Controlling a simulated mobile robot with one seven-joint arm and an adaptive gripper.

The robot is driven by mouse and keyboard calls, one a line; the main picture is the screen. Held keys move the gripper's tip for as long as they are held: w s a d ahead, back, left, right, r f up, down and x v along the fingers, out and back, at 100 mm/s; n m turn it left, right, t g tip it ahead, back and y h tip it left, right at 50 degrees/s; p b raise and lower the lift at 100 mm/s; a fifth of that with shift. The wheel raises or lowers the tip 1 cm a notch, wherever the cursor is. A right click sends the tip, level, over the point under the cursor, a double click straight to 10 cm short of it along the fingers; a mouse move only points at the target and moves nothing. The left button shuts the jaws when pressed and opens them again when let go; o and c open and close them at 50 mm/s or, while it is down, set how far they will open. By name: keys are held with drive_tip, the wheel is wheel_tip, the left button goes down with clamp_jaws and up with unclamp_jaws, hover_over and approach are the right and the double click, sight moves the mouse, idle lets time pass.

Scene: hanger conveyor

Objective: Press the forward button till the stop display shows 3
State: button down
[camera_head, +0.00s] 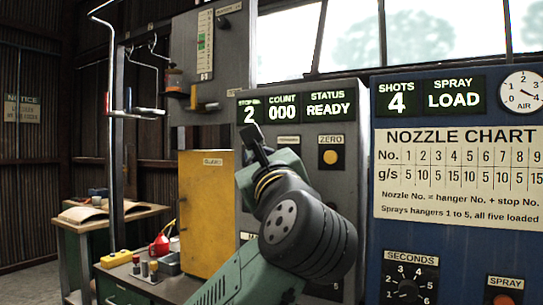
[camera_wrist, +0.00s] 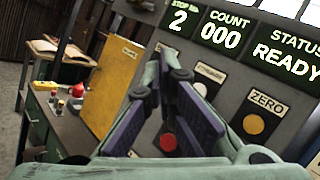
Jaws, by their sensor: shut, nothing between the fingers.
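The stop display (camera_head: 249,111) on the grey control panel reads 2; it also shows in the wrist view (camera_wrist: 178,20). A small button (camera_wrist: 200,89) sits under a label (camera_wrist: 210,73) that is hard to read, perhaps the forward one. In the head view, a label (camera_head: 288,138) shows there and my gripper hides the button below it. My gripper (camera_head: 254,138) is shut and empty, its fingers pointing up at the panel just left of that label. In the wrist view the fingertips (camera_wrist: 171,66) are beside the button; contact cannot be told.
The yellow ZERO button (camera_head: 330,157) is right of the label. A red button (camera_wrist: 168,141) is low behind my fingers. A yellow box (camera_head: 206,212) stands left of the panel. The blue spray panel (camera_head: 455,235) stands at the right. COUNT reads 000, STATUS READY.

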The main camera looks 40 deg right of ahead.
idle(0.3)
drive_tip(key=w+d+p, duration=0.1)
drive_tip(key=w+d, duration=0.2)
drive_tip(key=d, duration=0.5)
drive_tip(key=shift+w+p, duration=0.15)
drive_tip(key=shift+p, duration=0.25)
drive_tip(key=shift+d, duration=0.1)
idle(1.1)
drive_tip(key=shift+w+d, duration=0.15)
drive_tip(key=shift+d, duration=0.15)
